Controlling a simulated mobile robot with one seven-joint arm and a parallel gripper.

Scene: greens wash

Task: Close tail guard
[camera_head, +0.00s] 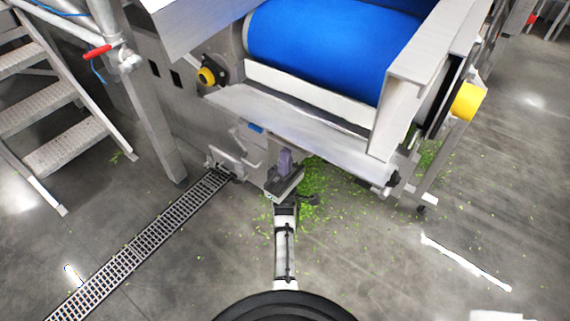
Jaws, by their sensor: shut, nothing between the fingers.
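A blue belt drum (320,45) is exposed at the end of the conveyor, between metal side plates. A long pale metal panel (290,118), which looks like the tail guard, lies below and in front of the drum, sloping outward. The drum's face is uncovered. My gripper (286,162) is below the panel's front edge, close to the machine frame. It is shut and holds nothing. Its fingertips are small in this view, and I cannot tell whether they touch the frame or the panel.
Green leaf scraps (325,185) litter the floor under the conveyor. A floor drain grate (140,245) runs diagonally at left. Metal steps (50,120) and a pipe with a red valve handle (98,51) stand at left. A yellow part (468,101) sticks out at right. Floor at right is open.

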